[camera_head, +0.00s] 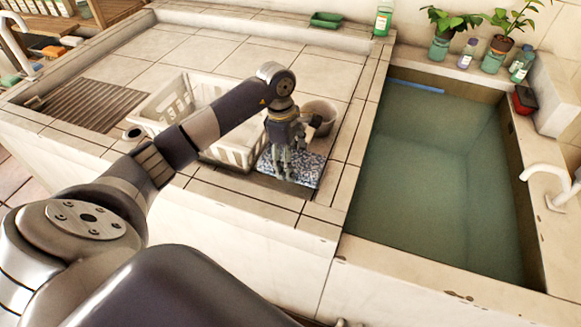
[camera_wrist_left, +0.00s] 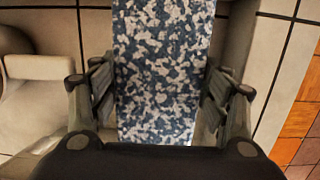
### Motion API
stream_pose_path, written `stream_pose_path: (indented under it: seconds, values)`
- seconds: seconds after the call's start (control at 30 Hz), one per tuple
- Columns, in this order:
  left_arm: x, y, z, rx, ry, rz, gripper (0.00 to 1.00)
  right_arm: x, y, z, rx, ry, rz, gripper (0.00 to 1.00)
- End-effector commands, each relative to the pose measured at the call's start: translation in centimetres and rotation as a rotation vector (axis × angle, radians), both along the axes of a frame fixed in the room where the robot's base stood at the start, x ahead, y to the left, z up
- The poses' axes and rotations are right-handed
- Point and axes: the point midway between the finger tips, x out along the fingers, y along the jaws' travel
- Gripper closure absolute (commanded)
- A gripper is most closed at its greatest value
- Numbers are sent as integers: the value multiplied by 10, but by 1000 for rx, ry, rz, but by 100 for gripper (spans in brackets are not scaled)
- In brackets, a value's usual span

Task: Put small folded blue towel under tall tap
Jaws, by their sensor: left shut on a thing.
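A small folded blue-and-white speckled towel (camera_head: 309,168) is at the front of the tiled counter, right of the white basket. My left gripper (camera_head: 287,172) points down at it. In the left wrist view the towel (camera_wrist_left: 163,60) runs between the two fingers of my left gripper (camera_wrist_left: 160,95), which is shut on it. Whether the towel still touches the counter is hard to tell. A white curved tap (camera_head: 545,175) stands at the right edge of the water basin. Another pale curved tap (camera_head: 14,32) is at the far left edge; I cannot tell which is the tall one. My right gripper is not in view.
A white basket (camera_head: 160,104) and a grey cup (camera_head: 322,108) stand close to my left gripper. A water-filled basin (camera_head: 430,180) lies to the right. Bottles (camera_head: 467,54) and potted plants line its back. A ribbed drain panel (camera_head: 90,105) is at left.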

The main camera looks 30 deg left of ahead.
Motion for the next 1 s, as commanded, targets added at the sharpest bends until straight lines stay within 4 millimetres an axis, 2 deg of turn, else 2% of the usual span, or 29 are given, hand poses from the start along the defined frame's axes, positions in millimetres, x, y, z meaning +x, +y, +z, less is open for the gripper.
stream_pose_path:
  seconds: [0.17, 0.43, 0.77, 0.8, 0.9, 1.0]
  values:
    - [0, 0, -12, -1, 0, 1, 61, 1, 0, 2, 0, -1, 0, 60]
    - [0, 0, -45, -1, 1, 2, 61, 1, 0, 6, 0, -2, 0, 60]
    - [1, 0, -50, 0, -2, 0, 61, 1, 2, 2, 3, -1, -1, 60]
    - [0, 0, -51, 1, -1, 0, 28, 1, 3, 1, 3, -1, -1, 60]
    - [0, 0, -50, 0, -1, 0, 10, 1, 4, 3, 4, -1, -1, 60]
    - [0, 0, -50, 0, -1, 0, 10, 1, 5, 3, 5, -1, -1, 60]
